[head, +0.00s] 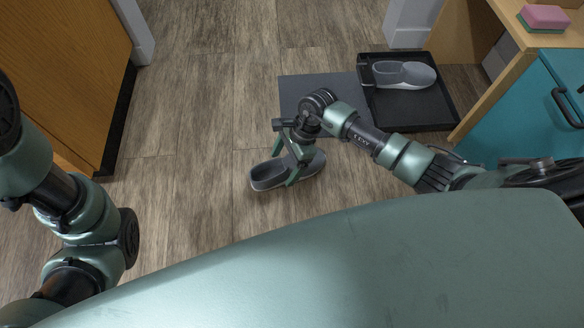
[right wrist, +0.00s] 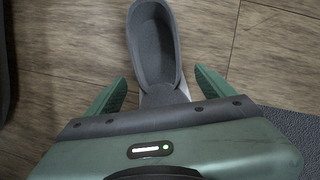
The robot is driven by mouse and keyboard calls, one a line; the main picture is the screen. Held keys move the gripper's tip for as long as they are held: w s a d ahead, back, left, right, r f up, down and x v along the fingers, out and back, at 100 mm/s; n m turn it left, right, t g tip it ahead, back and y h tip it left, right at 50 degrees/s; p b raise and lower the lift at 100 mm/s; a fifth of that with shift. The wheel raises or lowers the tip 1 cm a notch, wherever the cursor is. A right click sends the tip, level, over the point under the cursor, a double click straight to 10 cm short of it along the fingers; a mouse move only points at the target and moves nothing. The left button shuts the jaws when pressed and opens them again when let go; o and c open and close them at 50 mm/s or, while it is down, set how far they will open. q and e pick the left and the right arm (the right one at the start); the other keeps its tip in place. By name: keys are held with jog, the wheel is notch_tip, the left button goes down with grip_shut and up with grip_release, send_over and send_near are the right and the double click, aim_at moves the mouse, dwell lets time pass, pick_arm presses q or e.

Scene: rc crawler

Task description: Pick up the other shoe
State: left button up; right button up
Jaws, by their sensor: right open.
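A grey slip-on shoe (head: 268,177) lies on the wooden floor in the middle of the head view. My right gripper (head: 290,172) is over this shoe, with its green fingers open on either side of the toe part. In the right wrist view the shoe (right wrist: 152,50) runs up between the two open fingertips (right wrist: 159,84), its opening facing up. I cannot tell whether the fingers touch it. Another grey shoe (head: 404,74) lies in a black tray (head: 425,115) at the upper right. My left arm shows at the left edge, but its gripper is not visible.
A dark grey mat (head: 300,88) lies left of the tray, partly behind my right arm. A wooden cabinet (head: 60,70) stands at the left. A teal cabinet (head: 530,110) stands at the right, with a pink sponge (head: 544,17) on the wooden top. Floor left of the shoe is clear.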

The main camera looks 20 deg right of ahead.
jog(key=c, duration=1.7)
jog(key=shift+r, duration=0.2)
